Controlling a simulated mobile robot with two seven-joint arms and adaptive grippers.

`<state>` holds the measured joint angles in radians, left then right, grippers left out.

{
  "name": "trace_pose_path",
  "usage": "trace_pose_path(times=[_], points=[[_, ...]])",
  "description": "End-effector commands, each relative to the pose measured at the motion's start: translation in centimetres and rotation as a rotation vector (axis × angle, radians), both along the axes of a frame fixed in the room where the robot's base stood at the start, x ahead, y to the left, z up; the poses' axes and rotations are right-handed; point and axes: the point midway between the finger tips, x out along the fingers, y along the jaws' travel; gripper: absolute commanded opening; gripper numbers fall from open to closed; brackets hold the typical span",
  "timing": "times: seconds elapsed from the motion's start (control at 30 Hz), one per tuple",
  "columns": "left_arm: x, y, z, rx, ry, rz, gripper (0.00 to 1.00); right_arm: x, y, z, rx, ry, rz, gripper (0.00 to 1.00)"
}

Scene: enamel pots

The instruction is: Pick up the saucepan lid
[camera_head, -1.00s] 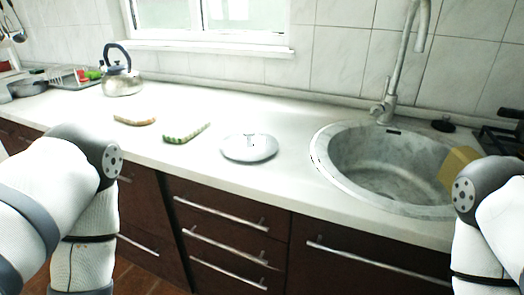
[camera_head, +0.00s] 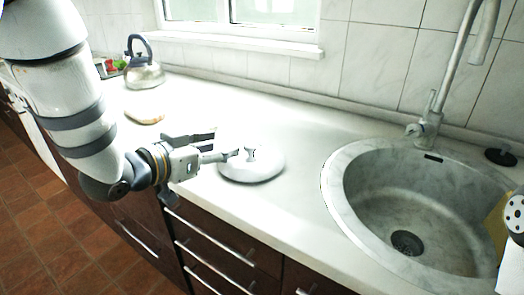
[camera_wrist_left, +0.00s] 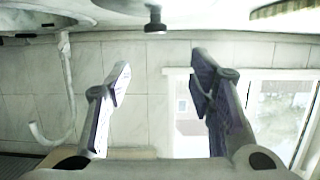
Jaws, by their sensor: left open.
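The saucepan lid (camera_head: 262,172) is a round white disc with a small upright knob. It lies flat on the white counter, left of the sink. My left gripper (camera_head: 223,145) is open, with its fingers pointing right toward the knob, just left of it. No contact with the lid is evident. In the left wrist view, the lid's dark knob (camera_wrist_left: 155,20) shows at the top, above and between the spread fingers of the left gripper (camera_wrist_left: 160,75). My right gripper is out of view; only part of my right arm shows at the right edge.
The round stone sink (camera_head: 345,205) with its tall faucet (camera_head: 433,120) is right of the lid. A kettle (camera_head: 143,72) and a brown-edged flat item (camera_head: 145,116) are on the left of the counter. The counter behind the lid is clear.

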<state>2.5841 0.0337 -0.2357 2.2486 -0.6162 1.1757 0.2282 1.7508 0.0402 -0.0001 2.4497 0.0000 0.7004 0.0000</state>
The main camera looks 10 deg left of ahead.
Motion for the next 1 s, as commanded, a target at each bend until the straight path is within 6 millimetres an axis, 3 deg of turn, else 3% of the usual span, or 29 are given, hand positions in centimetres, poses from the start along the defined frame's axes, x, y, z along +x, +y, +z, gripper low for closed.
trace_pose_path(times=[0.03, 0.1, 0.53, 0.83, 1.0], points=[[1.1, -0.5, -1.4, 0.002, 0.015, -0.003, 0.49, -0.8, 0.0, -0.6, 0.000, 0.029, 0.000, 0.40], [2.6, -1.0, -2.1, 0.002, 0.017, -0.003, 0.49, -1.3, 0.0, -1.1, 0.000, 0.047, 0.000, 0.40], [8.5, -3.7, -4.9, 0.002, 0.014, -0.002, 0.49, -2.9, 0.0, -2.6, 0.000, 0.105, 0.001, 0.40], [9.3, -4.0, -4.7, 0.000, 0.009, 0.001, 0.49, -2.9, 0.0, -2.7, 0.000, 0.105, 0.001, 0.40], [9.3, -4.0, -4.6, 0.000, 0.008, 0.001, 0.10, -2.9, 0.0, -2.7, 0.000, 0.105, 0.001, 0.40]])
